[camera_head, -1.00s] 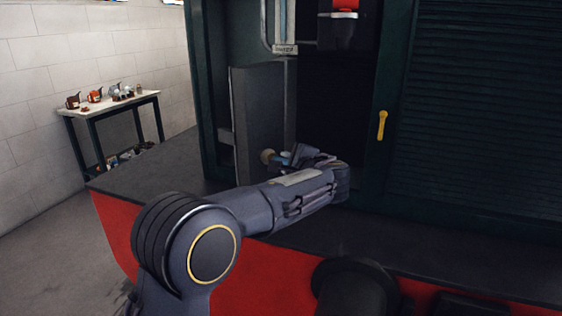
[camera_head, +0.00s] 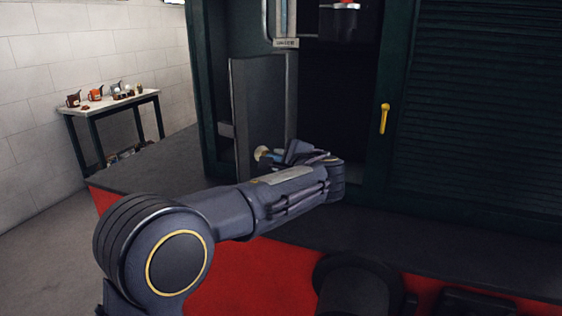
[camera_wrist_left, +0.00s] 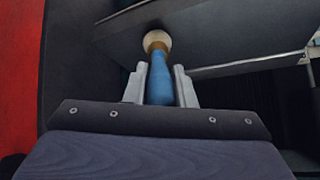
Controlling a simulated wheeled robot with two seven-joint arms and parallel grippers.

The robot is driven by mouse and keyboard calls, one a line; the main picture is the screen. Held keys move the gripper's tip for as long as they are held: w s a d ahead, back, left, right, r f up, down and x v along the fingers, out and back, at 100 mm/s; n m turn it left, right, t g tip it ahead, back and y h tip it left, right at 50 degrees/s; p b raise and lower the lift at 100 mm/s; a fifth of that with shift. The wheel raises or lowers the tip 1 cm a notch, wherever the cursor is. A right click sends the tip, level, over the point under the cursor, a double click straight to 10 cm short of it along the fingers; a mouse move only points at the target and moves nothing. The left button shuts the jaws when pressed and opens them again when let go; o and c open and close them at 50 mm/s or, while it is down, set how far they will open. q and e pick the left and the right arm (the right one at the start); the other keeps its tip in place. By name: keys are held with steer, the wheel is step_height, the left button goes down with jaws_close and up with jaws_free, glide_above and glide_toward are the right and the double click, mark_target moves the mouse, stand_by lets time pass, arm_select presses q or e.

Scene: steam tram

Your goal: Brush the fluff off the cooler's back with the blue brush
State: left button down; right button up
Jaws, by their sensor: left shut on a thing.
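My left gripper (camera_head: 273,156) is shut on the blue brush (camera_wrist_left: 160,84). The brush has a blue handle, a brass-coloured collar and a pale round bristle head (camera_wrist_left: 157,41), which points away from the gripper. In the head view the brush head (camera_head: 261,153) is in front of the lower part of an upright grey panel (camera_head: 262,95) in the dark green doorway. In the left wrist view the bristle head overlaps a grey surface (camera_wrist_left: 225,38); I cannot tell whether they touch. I cannot tell whether this grey panel is the cooler's back. No fluff can be made out.
A louvred dark green wall (camera_head: 475,110) with a yellow handle (camera_head: 384,118) stands right of the doorway. A dark ledge (camera_head: 140,184) with a red side runs below. A side table (camera_head: 150,94) with several small pots stands by the far-left wall.

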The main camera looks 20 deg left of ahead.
arm_select(q)
steer(key=shift+d, duration=0.1)
steer(key=shift+s+d, duration=0.3)
steer(key=shift+d, duration=0.65)
steer(key=shift+s+d, duration=0.25)
steer(key=shift+d, duration=0.65)
steer(key=shift+s+d, duration=0.3)
steer(key=shift+d, duration=0.65)
steer(key=shift+s+d+p, duration=0.2)
steer(key=shift+d, duration=0.55)
steer(key=shift+s+d+p, duration=0.15)
steer(key=shift+s+d, duration=0.05)
steer(key=shift+d, duration=0.5)
